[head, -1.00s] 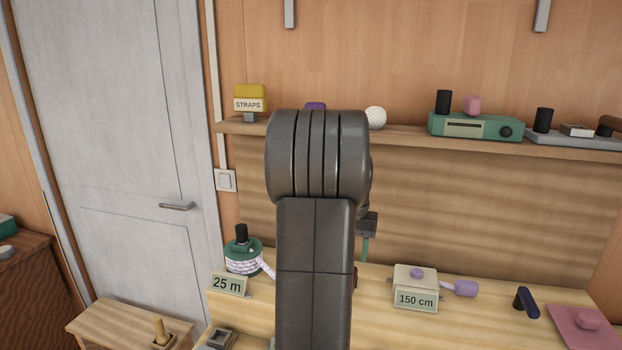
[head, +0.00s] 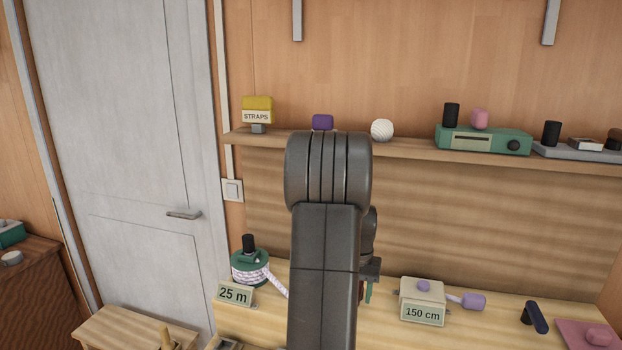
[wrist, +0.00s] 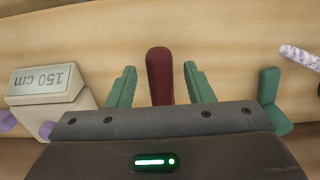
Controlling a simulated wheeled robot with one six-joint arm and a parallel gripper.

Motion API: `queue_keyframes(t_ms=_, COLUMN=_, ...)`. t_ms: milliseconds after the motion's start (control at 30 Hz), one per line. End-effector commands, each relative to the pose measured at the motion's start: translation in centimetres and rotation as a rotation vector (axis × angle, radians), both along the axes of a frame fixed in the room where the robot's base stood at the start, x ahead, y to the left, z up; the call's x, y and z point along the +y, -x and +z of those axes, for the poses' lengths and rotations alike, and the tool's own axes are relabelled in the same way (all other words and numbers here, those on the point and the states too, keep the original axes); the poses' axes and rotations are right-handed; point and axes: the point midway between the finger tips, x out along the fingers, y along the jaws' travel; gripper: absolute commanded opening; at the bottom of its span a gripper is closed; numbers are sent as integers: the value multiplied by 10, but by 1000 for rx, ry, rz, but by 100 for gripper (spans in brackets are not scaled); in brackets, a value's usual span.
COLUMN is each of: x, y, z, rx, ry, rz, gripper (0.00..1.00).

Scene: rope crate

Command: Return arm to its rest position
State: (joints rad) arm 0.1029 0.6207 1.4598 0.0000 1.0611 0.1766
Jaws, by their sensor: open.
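My gripper (wrist: 158,88) shows in the wrist view with its two green fingers apart. A dark red handle-like object (wrist: 160,75) lies on the wooden bench between the fingers as seen from above; bare gaps show on both sides of it. In the head view my dark arm stands in the middle and hides most of the gripper; only a bit of green finger (head: 369,291) shows at its right edge, low over the bench. The dark red object is almost wholly hidden there.
The bench (head: 470,325) holds a green rope spool (head: 250,267) by a "25 m" sign (head: 235,294), and a beige box (head: 423,291) marked "150 cm". A shelf (head: 400,147) with several items runs behind. A door (head: 115,120) stands left.

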Motion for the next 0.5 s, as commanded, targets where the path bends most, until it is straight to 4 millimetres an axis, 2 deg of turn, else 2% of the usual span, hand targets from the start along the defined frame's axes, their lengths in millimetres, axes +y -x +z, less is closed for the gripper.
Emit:
queue_keyframes(t_ms=233, x=1, y=-1, z=19, rx=-3, ry=0, rz=-16, gripper=47)
queue_keyframes(t_ms=500, x=1, y=-2, z=71, rx=-5, ry=0, rz=-16, gripper=47)
